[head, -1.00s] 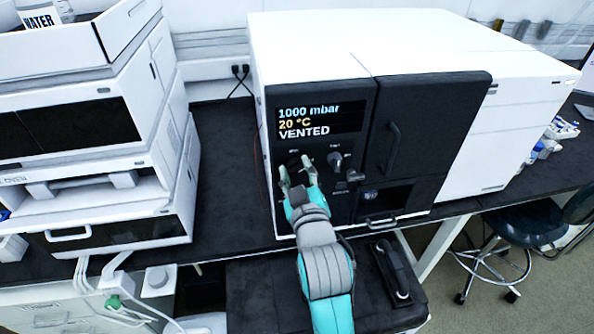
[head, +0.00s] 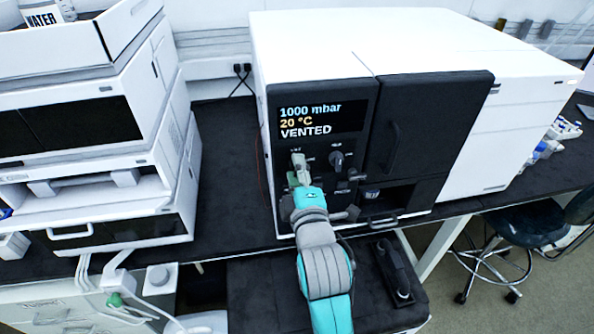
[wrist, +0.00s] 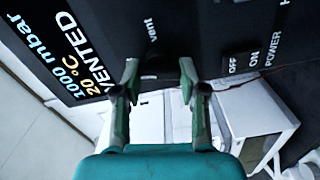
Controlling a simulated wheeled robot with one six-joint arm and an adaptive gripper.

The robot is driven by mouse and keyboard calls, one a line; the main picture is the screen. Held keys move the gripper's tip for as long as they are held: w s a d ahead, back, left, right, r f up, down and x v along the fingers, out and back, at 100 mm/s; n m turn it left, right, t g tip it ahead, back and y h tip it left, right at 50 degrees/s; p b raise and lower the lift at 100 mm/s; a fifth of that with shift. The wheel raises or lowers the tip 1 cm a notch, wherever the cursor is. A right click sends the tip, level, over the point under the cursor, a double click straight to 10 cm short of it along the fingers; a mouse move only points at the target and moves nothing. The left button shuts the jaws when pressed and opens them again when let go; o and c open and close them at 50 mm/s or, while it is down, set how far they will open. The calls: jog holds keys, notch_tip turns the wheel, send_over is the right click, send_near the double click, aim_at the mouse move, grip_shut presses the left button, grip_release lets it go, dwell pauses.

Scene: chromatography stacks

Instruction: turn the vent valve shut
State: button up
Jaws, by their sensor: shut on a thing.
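The vent valve (wrist: 157,66) is a dark knob under the "vent" label on the instrument's black front panel in the wrist view. My gripper (wrist: 159,71) has a fingertip on each side of it and is shut on it. In the head view my gripper (head: 299,166) covers the valve, and its fingers appear almost in line with each other, so the knob's angle is hidden. The display (head: 318,119) reads 1000 mbar, 20 °C and VENTED.
A second knob (head: 336,160) sits just right of the gripper. A power switch (wrist: 243,62) marked OFF and ON shows in the wrist view. The dark door (head: 435,120) with a handle is further right. A white instrument stack (head: 90,130) stands left; bare black bench lies between.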

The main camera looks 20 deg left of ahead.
jog(key=shift+n, duration=1.2)
jog(key=shift+f, duration=0.1)
jog(key=o, duration=1.2)
jog(key=shift+c, duration=0.2)
jog(key=v, duration=1.2)
